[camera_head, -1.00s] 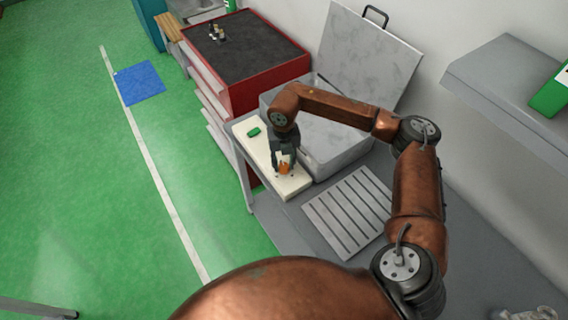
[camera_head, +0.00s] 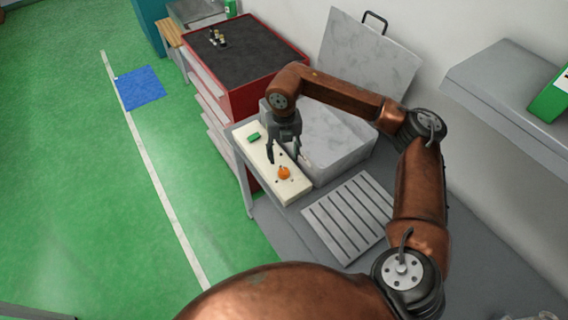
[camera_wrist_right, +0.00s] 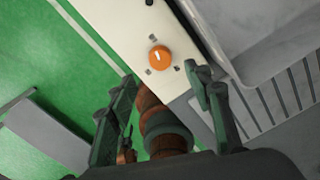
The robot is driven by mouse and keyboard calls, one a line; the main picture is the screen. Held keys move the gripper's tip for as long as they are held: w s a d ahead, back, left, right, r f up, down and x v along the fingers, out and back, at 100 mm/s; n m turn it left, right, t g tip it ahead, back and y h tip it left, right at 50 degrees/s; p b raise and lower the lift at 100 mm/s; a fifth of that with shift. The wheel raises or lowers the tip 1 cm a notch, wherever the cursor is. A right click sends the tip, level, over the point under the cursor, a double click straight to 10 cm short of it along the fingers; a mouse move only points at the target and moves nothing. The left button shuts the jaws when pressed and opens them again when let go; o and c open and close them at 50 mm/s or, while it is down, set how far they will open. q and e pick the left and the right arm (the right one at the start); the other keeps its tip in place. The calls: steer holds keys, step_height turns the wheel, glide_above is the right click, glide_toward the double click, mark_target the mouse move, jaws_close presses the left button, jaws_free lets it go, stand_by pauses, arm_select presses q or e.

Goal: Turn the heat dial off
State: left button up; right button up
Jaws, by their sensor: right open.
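The orange heat dial (camera_head: 284,173) sits on the cream control panel (camera_head: 291,190) at the front of the metal tank. A green switch (camera_head: 253,136) is at the panel's far end. In the right wrist view the dial (camera_wrist_right: 159,57) shows a white pointer mark, with small dark marks around it on the panel (camera_wrist_right: 178,89). My right gripper (camera_head: 284,158) is open and empty above the panel, just beyond the dial and apart from it. In the right wrist view its fingers (camera_wrist_right: 160,100) are spread, with the dial ahead of them. My left gripper is not in view.
The grey tank (camera_head: 341,160) with its raised lid (camera_head: 365,55) stands right beside the panel. A slatted rack (camera_head: 350,217) lies on the bench nearer me. A red cabinet (camera_head: 262,92) stands beyond. Green floor is open to the left.

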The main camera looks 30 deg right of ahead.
steer(key=shift+r, duration=1.95)
